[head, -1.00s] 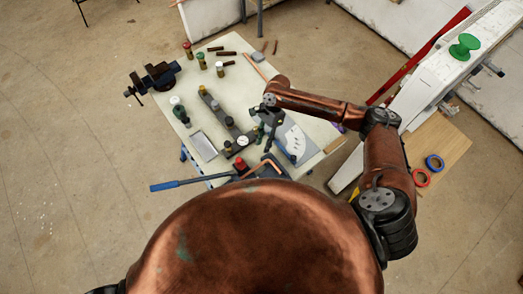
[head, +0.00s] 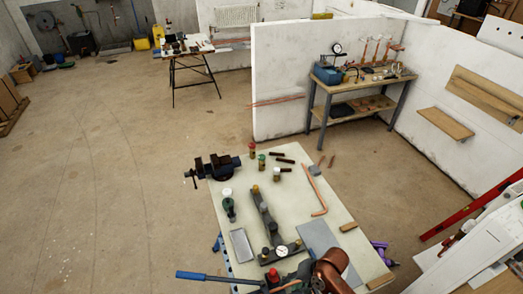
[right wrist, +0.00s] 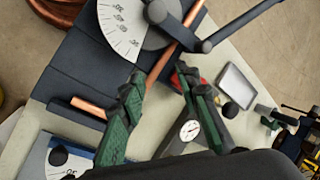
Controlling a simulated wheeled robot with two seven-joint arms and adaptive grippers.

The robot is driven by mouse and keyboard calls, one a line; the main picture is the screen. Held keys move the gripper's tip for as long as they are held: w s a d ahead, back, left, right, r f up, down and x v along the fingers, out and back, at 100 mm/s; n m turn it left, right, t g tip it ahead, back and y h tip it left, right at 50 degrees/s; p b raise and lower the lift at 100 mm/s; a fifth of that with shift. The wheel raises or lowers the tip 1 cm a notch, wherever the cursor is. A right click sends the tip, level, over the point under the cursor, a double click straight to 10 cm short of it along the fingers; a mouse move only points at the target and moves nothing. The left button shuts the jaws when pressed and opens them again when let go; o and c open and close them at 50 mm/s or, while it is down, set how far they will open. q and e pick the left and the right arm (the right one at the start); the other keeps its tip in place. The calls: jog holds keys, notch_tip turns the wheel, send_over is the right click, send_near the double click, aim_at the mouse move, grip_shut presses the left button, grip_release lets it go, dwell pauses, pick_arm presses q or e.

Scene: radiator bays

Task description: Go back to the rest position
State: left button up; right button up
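In the right wrist view, the two green-padded fingers of my right gripper (right wrist: 160,82) are apart, with no object held between them. In the head view, only copper-coloured links of my right arm show at the bottom edge, over the near end of the workbench (head: 300,218). A copper pipe (right wrist: 174,53) runs behind the fingers beside a white angle dial (right wrist: 122,20) on a bender. My left gripper is not in view.
A gauge manifold (head: 263,220) lies on the bench, with its gauge (right wrist: 190,130) close behind my fingers. A bent copper pipe (head: 317,196), a vise (head: 215,169) and a blue-handled tool (head: 205,276) are also there. Open floor (head: 110,200) lies to the left.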

jog(key=s+d+r+n+t+h, duration=0.1)
jog(key=s+d+h, duration=0.1)
jog(key=s+d, duration=0.45)
jog(key=s+d+r+n+t+h, duration=0.15)
jog(key=s+d, duration=0.25)
jog(key=d, duration=0.6)
jog(key=s+d+n+t+h, duration=0.1)
jog(key=s+d+h, duration=0.2)
jog(key=s+d, duration=0.35)
notch_tip(320, 180, down, 40)
jog(key=g+b, duration=0.2)
jog(key=b, duration=0.8)
pick_arm(q)
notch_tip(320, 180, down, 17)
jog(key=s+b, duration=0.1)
jog(key=b, duration=0.6)
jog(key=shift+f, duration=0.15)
pick_arm(e)
jog(key=s+f, duration=0.9)
jog(key=f, duration=0.3)
jog(key=s+f+n+g, duration=0.1)
jog(key=s+f, duration=0.9)
jog(key=f, duration=0.2)
jog(key=shift+f+y, duration=0.35)
jog(key=shift+y, duration=0.1)
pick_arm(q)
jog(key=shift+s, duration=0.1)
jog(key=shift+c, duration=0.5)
